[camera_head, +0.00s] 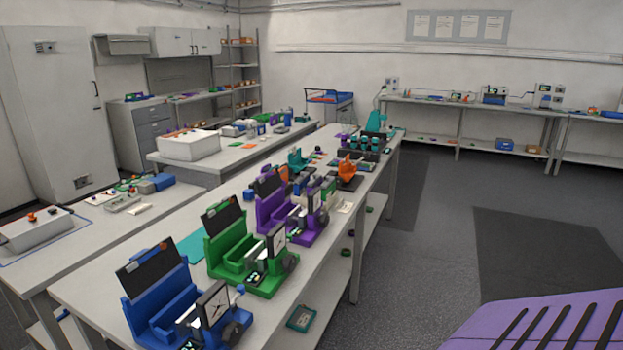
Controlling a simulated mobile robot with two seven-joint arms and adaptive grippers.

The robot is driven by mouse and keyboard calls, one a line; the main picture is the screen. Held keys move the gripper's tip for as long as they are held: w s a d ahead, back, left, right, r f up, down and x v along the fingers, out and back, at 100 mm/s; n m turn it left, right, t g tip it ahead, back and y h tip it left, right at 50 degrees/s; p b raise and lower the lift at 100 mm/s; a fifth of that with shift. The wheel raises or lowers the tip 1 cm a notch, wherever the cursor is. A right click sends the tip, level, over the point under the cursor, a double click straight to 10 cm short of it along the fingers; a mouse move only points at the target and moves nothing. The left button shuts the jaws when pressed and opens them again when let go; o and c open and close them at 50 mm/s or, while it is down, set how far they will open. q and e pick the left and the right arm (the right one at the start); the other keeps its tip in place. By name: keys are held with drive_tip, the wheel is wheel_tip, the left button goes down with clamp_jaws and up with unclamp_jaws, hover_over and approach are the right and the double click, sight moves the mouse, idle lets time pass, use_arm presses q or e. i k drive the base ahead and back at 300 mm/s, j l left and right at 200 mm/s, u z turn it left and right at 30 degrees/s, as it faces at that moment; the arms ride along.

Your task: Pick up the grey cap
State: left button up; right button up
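I cannot make out a grey cap in this view; the small items on the benches are too small to tell apart. Neither of my grippers is in view. The near bench (88,292) carries a row of cycler-like stations. A blue station (160,300) is nearest, then a green station (228,245), then a purple station (272,212). Each has a dark panel standing at its back. An orange device (347,170) and a teal rack with several dark cylinders (366,143) stand farther along the bench.
A second bench (184,172) with a white box (188,145) runs along the left. A wall bench (430,102) with instruments stands at the back right. A tall grey cabinet (50,110) is at the left. The floor (425,240) to the right of the near bench is clear.

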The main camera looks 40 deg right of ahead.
sight(328, 180)
drive_tip(key=l+u, duration=0.3)
drive_tip(key=l, duration=0.75)
drive_tip(key=l+u, duration=0.2)
drive_tip(key=l, duration=1.95)
drive_tip(key=k, duration=0.1)
